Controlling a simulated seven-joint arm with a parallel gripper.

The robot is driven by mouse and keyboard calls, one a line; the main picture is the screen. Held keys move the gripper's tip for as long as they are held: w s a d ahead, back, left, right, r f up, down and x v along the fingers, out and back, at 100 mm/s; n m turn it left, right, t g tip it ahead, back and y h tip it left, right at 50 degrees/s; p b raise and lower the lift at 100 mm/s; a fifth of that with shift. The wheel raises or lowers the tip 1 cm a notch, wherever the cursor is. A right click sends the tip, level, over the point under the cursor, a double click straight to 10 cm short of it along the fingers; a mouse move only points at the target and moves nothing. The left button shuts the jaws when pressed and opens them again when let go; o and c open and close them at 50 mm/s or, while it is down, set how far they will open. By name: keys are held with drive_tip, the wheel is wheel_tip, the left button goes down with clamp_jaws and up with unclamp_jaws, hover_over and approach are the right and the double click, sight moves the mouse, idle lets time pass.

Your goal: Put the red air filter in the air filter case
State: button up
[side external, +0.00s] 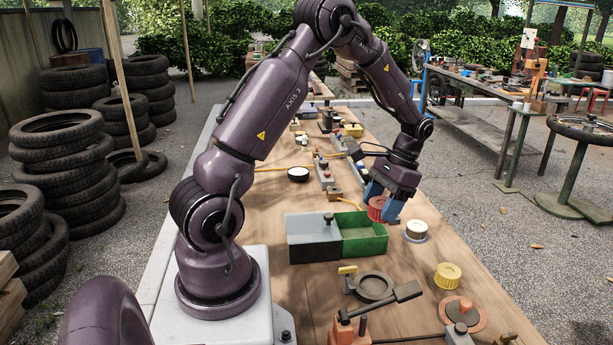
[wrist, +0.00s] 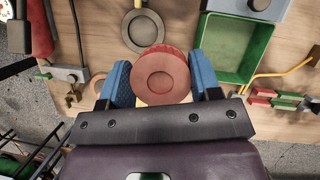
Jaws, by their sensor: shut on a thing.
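My gripper (side external: 382,205) has its blue fingers shut on the red air filter (side external: 377,208), a ribbed round cylinder, and holds it above the table beside the green bin's right side. In the wrist view, the filter (wrist: 161,75) sits between the two blue fingers (wrist: 161,82), its flat round face towards the camera. A dark round open housing, which looks like the air filter case (side external: 374,287), lies on the table nearer the side camera. In the wrist view, the case (wrist: 143,28) shows just beyond the filter, the two apart in the side view.
A bin with a grey compartment (side external: 313,228) and an empty green compartment (side external: 372,243) stands left of the case's far side. A white filter (side external: 415,230), a yellow filter (side external: 447,275) and an orange disc (side external: 478,320) lie along the right. A red clamp (side external: 349,328) stands in front.

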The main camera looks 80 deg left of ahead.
drive_tip(key=s+a+f+m+y, duration=0.1)
drive_tip(key=s+a+m, duration=0.2)
drive_tip(key=s+a, duration=0.35)
drive_tip(key=s+a+f+m+y, duration=0.15)
drive_tip(key=s+a, duration=0.25)
drive_tip(key=a, duration=0.5)
drive_tip(key=m+t+y, duration=0.3)
drive_tip(key=m, duration=1.2)
hover_over(309, 195)
drive_tip(key=d, duration=0.2)
drive_tip(key=shift+n, duration=0.25)
wheel_tip(309, 195, down, 10)
drive_tip(key=shift+a+r, duration=0.1)
drive_tip(key=shift+r, duration=0.15)
drive_tip(key=shift+w+a+f, duration=0.1)
drive_tip(key=shift+a+f, duration=0.15)
drive_tip(key=shift+f, duration=0.1)
drive_tip(key=shift+a+f+t, duration=0.1)
drive_tip(key=shift+f+t, duration=0.2)
drive_tip(key=shift+f, duration=1.25)
drive_tip(key=shift+f, duration=0.1)
